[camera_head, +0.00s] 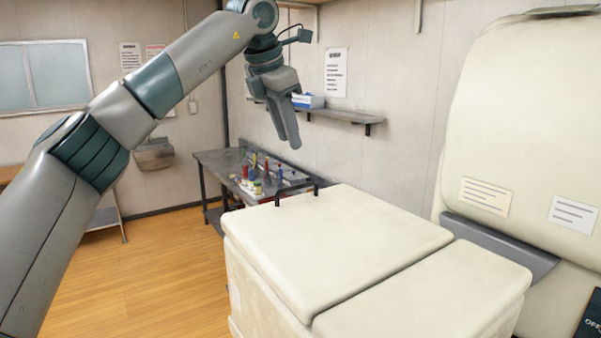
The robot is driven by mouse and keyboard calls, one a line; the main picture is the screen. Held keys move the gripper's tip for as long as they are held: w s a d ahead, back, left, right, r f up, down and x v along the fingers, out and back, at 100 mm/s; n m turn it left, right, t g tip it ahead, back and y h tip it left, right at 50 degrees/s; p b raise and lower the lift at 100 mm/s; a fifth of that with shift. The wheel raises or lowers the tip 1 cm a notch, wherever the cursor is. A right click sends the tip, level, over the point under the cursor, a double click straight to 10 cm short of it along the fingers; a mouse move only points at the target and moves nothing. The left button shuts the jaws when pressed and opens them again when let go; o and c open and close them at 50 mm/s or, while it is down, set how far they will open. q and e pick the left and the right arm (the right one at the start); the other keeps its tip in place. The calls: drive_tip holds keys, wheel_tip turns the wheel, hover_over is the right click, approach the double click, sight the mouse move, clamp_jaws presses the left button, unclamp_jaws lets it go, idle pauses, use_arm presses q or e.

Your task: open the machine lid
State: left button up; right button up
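The cream machine (262,285) stands in the lower middle. Its lid (335,240) lies flat and shut on top, with a black bar handle (297,191) at its far edge. My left gripper (290,140) hangs in the air above and behind the handle, fingers pointing down, apart from it and holding nothing that I can see. The fingers overlap from this angle, so their gap does not show. My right gripper is not in view.
A second cream panel (430,300) adjoins the lid at the right front. A tall cream upright part (525,125) with labels rises at the right. Behind stands a grey table (213,164) with several bottles. A wall shelf (345,117) holds a blue-white box (308,101). Open floor lies left.

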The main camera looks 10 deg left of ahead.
use_arm(q)
drive_tip(key=p, duration=0.5)
hover_over(301, 201)
wheel_tip(301, 201, down, 11)
drive_tip(key=shift+s+a+r, duration=0.1)
drive_tip(key=shift+f, duration=0.4)
clamp_jaws()
